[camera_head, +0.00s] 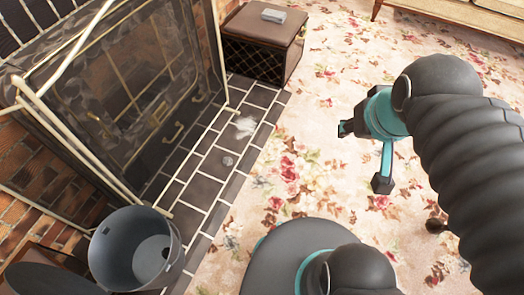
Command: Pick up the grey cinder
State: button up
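The grey cinder (228,161) is a small grey lump on the dark tiled hearth (205,190), in front of the fireplace. A pale ash-like patch (245,127) lies on the tiles just beyond it. My gripper (364,157) is over the flowered carpet, to the right of the cinder and well apart from it. Its two black fingertips are spread, with only carpet showing between them. The gripper is open and empty.
A grey metal bucket (112,262) stands at the lower left. A brown padded box (258,38) with a small grey object (273,15) stands at the hearth's far end. A glass fireplace screen (125,85) with pale rods borders the hearth. The carpet (330,80) is mostly clear.

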aim_at(227, 162)
jog(key=z, duration=1)
jog(key=i, duration=0.8)
jog(key=u, duration=3.7)
